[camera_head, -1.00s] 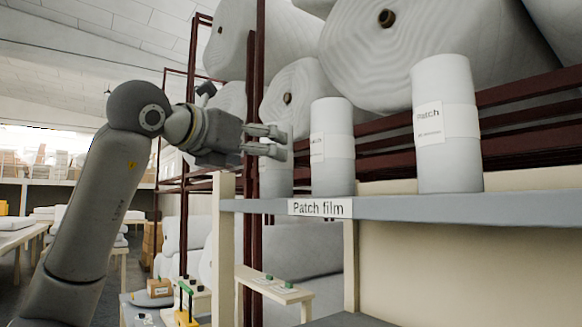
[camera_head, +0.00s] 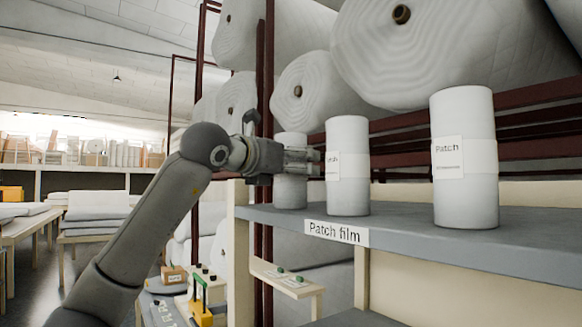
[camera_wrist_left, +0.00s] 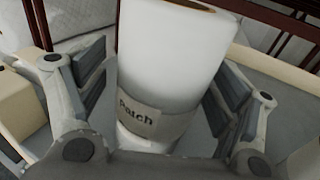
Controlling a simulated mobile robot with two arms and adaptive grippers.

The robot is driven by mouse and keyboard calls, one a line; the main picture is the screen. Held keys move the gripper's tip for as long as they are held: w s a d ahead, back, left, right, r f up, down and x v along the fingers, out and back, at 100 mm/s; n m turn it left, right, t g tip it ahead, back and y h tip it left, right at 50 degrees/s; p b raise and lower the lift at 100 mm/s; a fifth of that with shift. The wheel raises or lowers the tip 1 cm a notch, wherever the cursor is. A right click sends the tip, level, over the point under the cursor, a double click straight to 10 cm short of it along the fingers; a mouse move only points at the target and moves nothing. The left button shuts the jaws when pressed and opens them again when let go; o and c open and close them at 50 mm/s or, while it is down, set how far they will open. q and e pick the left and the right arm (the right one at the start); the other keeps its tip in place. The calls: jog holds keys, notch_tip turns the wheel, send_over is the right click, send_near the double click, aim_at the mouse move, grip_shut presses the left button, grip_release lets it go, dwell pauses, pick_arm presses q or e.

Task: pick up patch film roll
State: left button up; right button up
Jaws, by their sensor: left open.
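Three white patch film rolls stand upright on the grey shelf (camera_head: 410,238) labelled "Patch film" (camera_head: 336,232). The leftmost roll (camera_head: 290,186) is partly hidden behind my left gripper (camera_head: 302,161). The middle roll (camera_head: 347,190) and the right roll (camera_head: 464,185) carry "Patch" labels. In the left wrist view one roll (camera_wrist_left: 170,70) stands between the open fingers of my left gripper (camera_wrist_left: 165,100), its label facing the camera. There is a gap beside the roll on the left, and it is close to the right finger pads. My right gripper is not in view.
Large wadding rolls (camera_head: 410,45) lie on a dark red rack (camera_head: 405,130) behind the shelf. A pale post (camera_head: 237,255) stands at the shelf's left end. A yellow tool (camera_head: 200,302) and tables are lower left. The shelf is clear between the middle and right rolls.

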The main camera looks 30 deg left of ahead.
pick_arm(q)
jog(key=shift+s, duration=0.1)
jog(key=c, duration=1.3)
jog(key=shift+c, duration=0.4)
jog(key=shift+r, duration=0.15)
jog(key=s+a+r+b, duration=0.1)
jog(key=s+r+b, duration=0.2)
jog(key=s+r, duration=0.9)
jog(key=shift+s+r+b, duration=0.35)
jog(key=shift+s+r, duration=0.05)
jog(key=shift+s, duration=0.55)
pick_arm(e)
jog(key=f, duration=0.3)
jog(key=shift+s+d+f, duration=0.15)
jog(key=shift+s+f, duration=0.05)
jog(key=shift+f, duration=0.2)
